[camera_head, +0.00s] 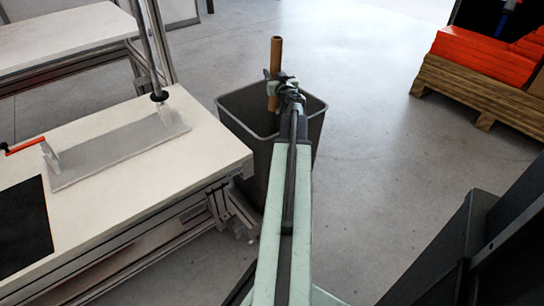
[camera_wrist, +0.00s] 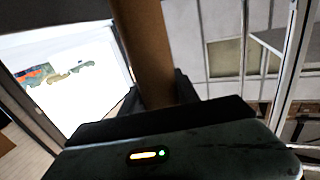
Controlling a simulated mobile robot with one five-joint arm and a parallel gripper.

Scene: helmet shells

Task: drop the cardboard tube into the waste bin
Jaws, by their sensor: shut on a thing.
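The brown cardboard tube (camera_head: 276,58) stands upright in my gripper (camera_head: 275,84) in the head view. My gripper is shut on the tube, and the tube's upper part sticks up above the jaws. The dark grey waste bin (camera_head: 245,122) stands on the floor, open at the top. In the picture the gripper and the tube's lower end overlap the bin's mouth; the height above the rim is hard to tell. In the wrist view the tube (camera_wrist: 148,50) rises between the dark jaws of my gripper (camera_wrist: 160,92). The bin does not show clearly there.
A white workbench (camera_head: 100,125) with a grey plate, a red-handled tool (camera_head: 22,145) and a black mat (camera_head: 22,225) stands left, close to the bin. A wooden pallet (camera_head: 480,92) with orange boxes is at the upper right. The floor right of the bin is clear.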

